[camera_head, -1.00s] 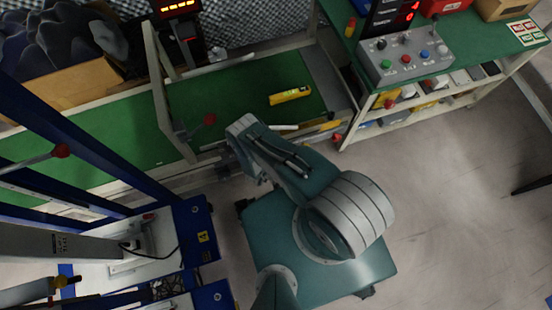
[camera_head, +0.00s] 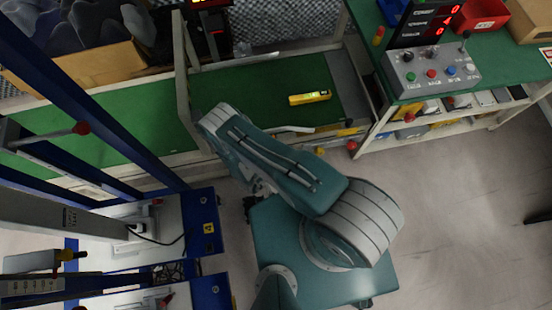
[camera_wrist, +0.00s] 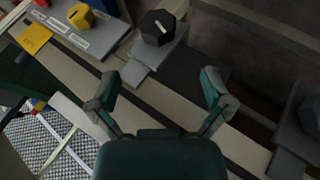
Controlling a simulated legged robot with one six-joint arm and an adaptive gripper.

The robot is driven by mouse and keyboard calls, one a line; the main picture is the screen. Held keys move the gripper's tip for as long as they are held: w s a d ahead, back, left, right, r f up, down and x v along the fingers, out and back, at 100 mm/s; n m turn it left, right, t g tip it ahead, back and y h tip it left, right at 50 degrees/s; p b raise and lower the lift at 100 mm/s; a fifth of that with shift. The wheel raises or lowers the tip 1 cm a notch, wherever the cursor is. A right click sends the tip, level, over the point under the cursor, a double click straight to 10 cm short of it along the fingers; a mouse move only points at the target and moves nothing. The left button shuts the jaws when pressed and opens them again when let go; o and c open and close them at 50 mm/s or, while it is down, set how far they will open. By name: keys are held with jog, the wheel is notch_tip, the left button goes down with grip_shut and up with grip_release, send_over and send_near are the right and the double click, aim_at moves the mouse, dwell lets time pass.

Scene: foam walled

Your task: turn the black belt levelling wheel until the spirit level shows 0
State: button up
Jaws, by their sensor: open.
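A black faceted wheel (camera_wrist: 158,27) with a white mark sits on a grey plate on the frame, beyond my fingers in the wrist view. A second dark wheel-like part (camera_wrist: 312,115) shows partly at the right edge; I cannot tell which is the levelling wheel. My gripper (camera_wrist: 161,82) is open and empty, its two fingers spread short of the first wheel and not touching it. The yellow spirit level (camera_head: 310,98) lies on the green belt (camera_head: 250,90) in the head view; its reading is too small to tell. My arm hides the gripper there.
A yellow knob (camera_wrist: 81,16) sits on a labelled panel left of the wheel. A grey control box (camera_head: 430,72) with coloured buttons stands on the right bench under a red-digit display. A blue frame (camera_head: 95,115) stands at left.

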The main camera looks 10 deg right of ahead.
dwell(0.3)
jog(key=d+r+y, duration=0.2)
jog(key=d+y, duration=0.5)
jog(key=shift+m, duration=0.4)
jog(key=shift+x, duration=5.6)
jog(key=shift+a, duration=0.1)
jog(key=shift+w, duration=0.1)
jog(key=c, duration=1)
